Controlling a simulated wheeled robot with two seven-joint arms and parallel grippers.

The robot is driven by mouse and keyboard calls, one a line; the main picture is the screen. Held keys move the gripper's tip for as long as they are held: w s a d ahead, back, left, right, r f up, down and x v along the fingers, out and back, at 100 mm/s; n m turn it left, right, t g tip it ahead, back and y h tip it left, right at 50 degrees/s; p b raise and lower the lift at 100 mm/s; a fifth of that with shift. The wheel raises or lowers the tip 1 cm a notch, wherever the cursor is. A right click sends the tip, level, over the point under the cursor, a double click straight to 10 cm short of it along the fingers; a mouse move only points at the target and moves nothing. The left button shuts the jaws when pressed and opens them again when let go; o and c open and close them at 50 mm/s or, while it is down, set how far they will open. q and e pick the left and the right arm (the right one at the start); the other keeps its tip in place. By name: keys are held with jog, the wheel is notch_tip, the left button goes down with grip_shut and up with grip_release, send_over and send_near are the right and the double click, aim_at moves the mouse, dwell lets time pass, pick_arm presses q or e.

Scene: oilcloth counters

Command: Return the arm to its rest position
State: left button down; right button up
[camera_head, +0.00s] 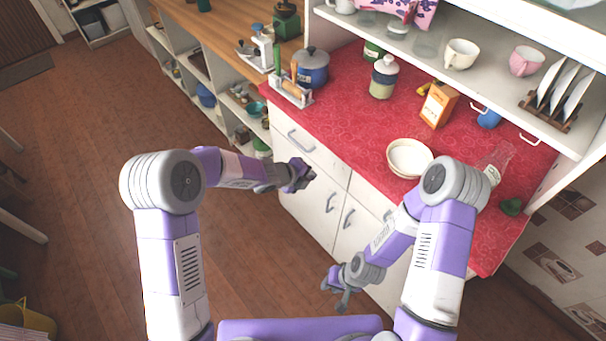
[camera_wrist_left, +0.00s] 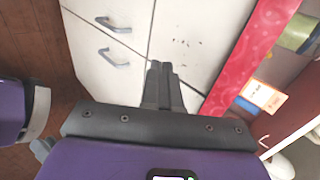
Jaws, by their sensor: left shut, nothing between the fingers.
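My left gripper (camera_head: 301,175) is in front of the white cabinet drawers, below the red counter edge. In the left wrist view its two fingers (camera_wrist_left: 161,68) are together with nothing between them, against the white cabinet front. My right gripper (camera_head: 341,294) hangs lower, in front of the cabinet doors at the bottom middle. Its fingers are small in the head view, and I cannot tell how far apart they are. Both arms are bent at the elbow.
The red counter (camera_head: 345,115) holds a white bowl (camera_head: 409,157), an orange box (camera_head: 438,104), a jar (camera_head: 383,78) and a blue pot (camera_head: 312,68). A clear glass (camera_head: 495,160) stands near the right arm's elbow. The wooden floor (camera_head: 80,160) at left is mostly open.

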pick_arm(q)
jog(key=v, duration=0.3)
jog(key=shift+f, duration=0.1)
jog(key=s+a+f+n+g+y, duration=0.1)
jog(key=s+a+f+n, duration=0.3)
jog(key=s+n, duration=0.5)
jog(key=s+a+f+n+g+y, duration=0.1)
jog(key=s+a+f+n+g, duration=0.1)
jog(key=s+f+n, duration=0.6)
jog(key=s+a+f+n+g+y, duration=0.1)
jog(key=s+a+f+n, duration=0.4)
jog(key=n, duration=0.8)
jog(key=s+f+g, duration=0.1)
jog(key=s+f, duration=0.1)
jog(key=s, duration=0.2)
jog(key=shift+s+a+n, duration=0.35)
jog(key=shift+s+n, duration=0.05)
jog(key=shift+f, duration=0.15)
